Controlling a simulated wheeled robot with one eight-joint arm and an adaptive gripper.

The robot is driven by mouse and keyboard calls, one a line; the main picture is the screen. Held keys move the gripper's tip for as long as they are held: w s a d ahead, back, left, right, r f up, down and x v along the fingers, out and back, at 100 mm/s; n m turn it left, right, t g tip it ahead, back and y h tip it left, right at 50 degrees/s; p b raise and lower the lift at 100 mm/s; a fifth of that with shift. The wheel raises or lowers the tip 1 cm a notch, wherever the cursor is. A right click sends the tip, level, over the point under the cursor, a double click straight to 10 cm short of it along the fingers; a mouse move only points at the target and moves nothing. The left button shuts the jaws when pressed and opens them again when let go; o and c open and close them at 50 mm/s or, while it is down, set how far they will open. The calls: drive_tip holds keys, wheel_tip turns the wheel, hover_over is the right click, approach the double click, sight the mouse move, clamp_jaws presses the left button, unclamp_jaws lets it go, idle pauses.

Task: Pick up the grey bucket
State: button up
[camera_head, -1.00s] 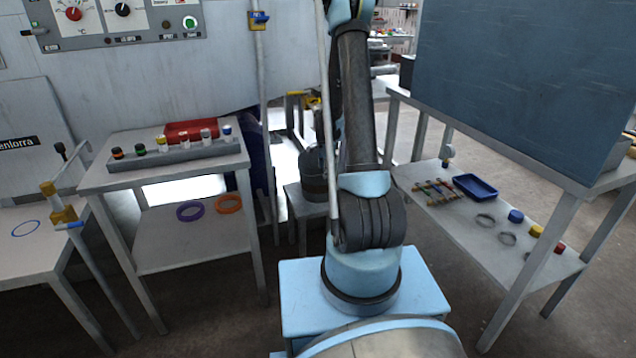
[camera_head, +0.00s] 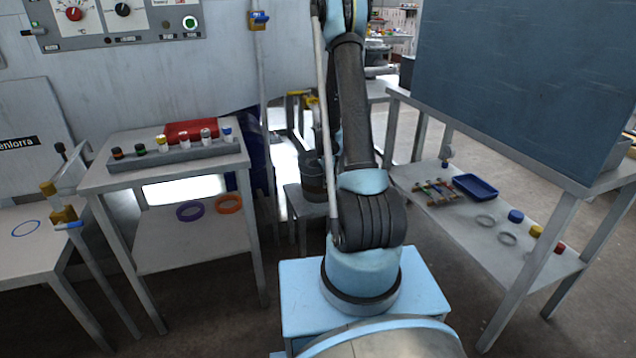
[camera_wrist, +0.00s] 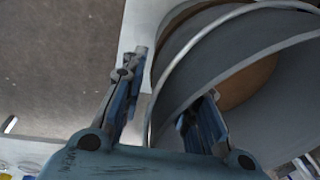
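The grey bucket (camera_head: 313,176) stands on a small grey stool (camera_head: 297,208) behind my arm, which hides its right side. In the wrist view the bucket (camera_wrist: 285,105) fills the upper right, with its brownish inside showing and a thin pale handle arcing along its near side. My gripper (camera_wrist: 172,82) is open. Its left finger is outside the bucket and its right finger reaches inside past the rim, with the wall between them. I cannot tell whether either finger touches the wall.
A table (camera_head: 92,180) with a rack of small coloured-capped pieces stands left of the stool. A grey vertical post (camera_head: 264,110) rises between them. On the right is a table with a big dark panel (camera_head: 525,80) and a lower shelf holding a blue tray (camera_head: 475,187).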

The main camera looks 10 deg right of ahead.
clamp_jaws()
